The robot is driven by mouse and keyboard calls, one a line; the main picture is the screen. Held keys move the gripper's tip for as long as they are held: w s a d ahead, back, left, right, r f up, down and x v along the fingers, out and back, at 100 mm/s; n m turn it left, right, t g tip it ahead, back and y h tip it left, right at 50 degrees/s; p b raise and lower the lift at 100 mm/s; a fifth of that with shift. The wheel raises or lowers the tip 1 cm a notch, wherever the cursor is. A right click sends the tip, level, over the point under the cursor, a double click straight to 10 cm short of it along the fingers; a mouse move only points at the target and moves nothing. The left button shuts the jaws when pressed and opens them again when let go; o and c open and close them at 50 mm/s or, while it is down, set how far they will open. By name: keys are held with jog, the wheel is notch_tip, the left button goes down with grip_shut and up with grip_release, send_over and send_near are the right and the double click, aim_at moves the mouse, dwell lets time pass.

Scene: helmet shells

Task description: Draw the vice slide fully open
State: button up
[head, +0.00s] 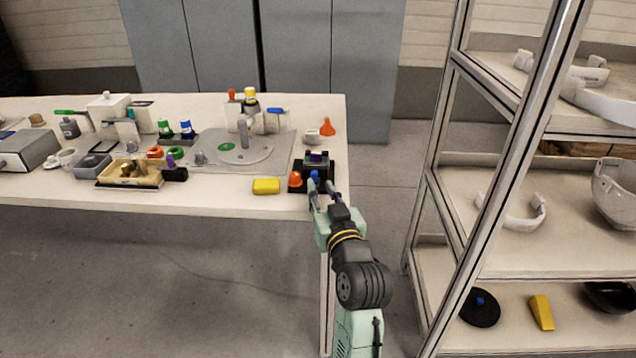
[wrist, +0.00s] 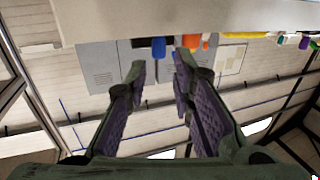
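The vice (head: 317,159) is a small dark block with grey jaws and a purple piece at its top, near the right front corner of the table. A blue knob (head: 314,175) is at its near side; I cannot tell how far the slide is drawn. My gripper (head: 324,187) is just in front of the table edge, close to the blue knob. In the wrist view, my gripper (wrist: 161,66) is open and empty, with purple-lined fingers apart. The blue knob (wrist: 159,47) shows beyond and between the fingertips, apparently not gripped.
An orange-red knob (head: 296,179) on a dark base is just left of the blue knob; it also shows in the wrist view (wrist: 187,42). A yellow block (head: 266,186) lies farther left. A shelf rack (head: 440,150) stands right, with clear floor between it and the table.

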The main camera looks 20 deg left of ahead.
jog(key=v, duration=0.3)
dwell(0.4)
